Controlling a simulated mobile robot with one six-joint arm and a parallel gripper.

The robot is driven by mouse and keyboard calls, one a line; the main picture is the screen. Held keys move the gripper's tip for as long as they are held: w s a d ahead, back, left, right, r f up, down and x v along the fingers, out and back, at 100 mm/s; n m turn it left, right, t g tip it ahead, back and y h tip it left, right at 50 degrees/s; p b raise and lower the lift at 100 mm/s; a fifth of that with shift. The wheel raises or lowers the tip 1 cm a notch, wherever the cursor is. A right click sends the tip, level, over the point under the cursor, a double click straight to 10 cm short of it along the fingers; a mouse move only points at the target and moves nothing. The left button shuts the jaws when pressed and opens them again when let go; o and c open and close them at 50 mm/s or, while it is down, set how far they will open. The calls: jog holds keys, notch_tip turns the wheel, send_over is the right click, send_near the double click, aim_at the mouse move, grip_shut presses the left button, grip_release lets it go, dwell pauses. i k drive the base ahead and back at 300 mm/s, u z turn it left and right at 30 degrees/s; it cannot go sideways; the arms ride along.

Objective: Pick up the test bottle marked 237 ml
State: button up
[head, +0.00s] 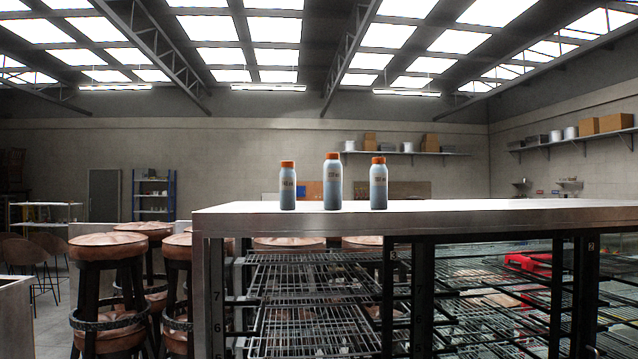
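Three test bottles with orange caps and grey-blue bodies stand upright, apart, in a row on a pale counter top (470,210). The left bottle (287,200) is slim and short. The middle bottle (333,197) is the tallest and widest. The right bottle (378,199) is short, slightly taller than the left one. Each has a label band with dark marking, too small to read surely, so I cannot tell which one is marked 237 ml. My gripper is not in view.
The counter's front edge faces me, with wire rack shelves (315,300) beneath it. A red item (527,264) lies among the racks at right. Round stools (110,247) stand to the left. The counter top right of the bottles is clear.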

aim_at(333, 199)
jog(key=z, duration=0.5)
jog(key=i, duration=1.1)
jog(key=u, duration=0.05)
